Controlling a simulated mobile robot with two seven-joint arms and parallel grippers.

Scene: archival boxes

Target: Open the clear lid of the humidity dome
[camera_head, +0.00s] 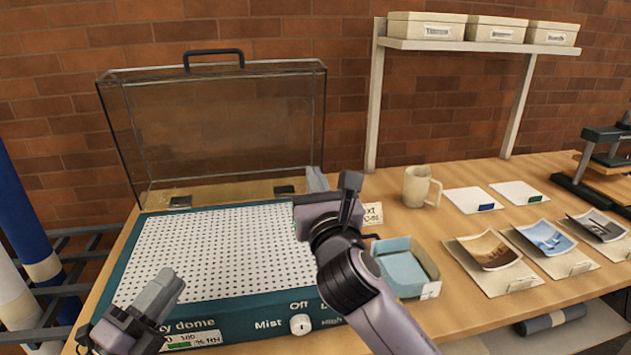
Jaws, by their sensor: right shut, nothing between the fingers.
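The humidity dome is a teal box (240,308) with a white perforated top (215,245). Its clear lid (225,125) stands open, raised about upright along the back edge, with a black handle (214,54) at the top. My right gripper (316,178) is shut and empty above the dome's right side, in front of the lid's lower right corner and apart from the handle. My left gripper (167,285) is over the dome's front left corner, away from the lid; its fingers look close together, but their gap cannot be made out. It hides part of the dome's label.
Right of the dome are a blue-lined tray (428,270), a mug (420,187), white cards (472,199) and curled photos (487,249). A shelf (450,47) with boxes stands behind. Rolls (18,210) and a rack are at left. Bare table shows around the mug.

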